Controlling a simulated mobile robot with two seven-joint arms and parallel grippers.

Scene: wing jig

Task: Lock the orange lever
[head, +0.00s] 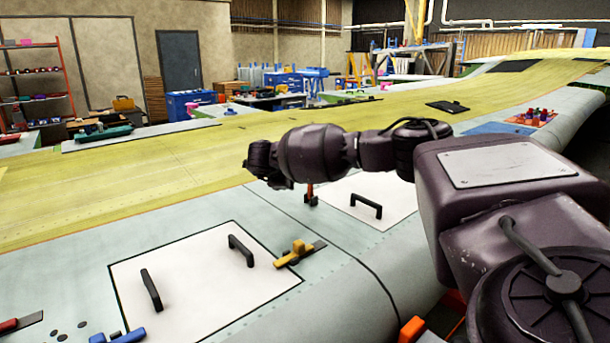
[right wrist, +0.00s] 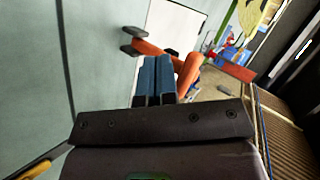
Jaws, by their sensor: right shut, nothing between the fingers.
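The orange lever (head: 311,194) stands up from the pale wing skin beside the far white panel in the head view, mostly below my right arm. In the right wrist view the orange lever (right wrist: 188,75) appears as orange bars behind and beside the fingertips; whether they touch it I cannot tell. My right gripper (head: 266,168) hangs over the wing just left of the lever in the head view. Its two blue fingers (right wrist: 156,66) are together, with nothing between them. My left gripper is not in view.
A yellow lever (head: 298,253) sits on the near white panel's (head: 195,290) right edge. That panel has two black handles; the far panel's handle (head: 366,205) shows nearby. A blue lever (head: 120,336) and a red lever (head: 20,323) lie at lower left.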

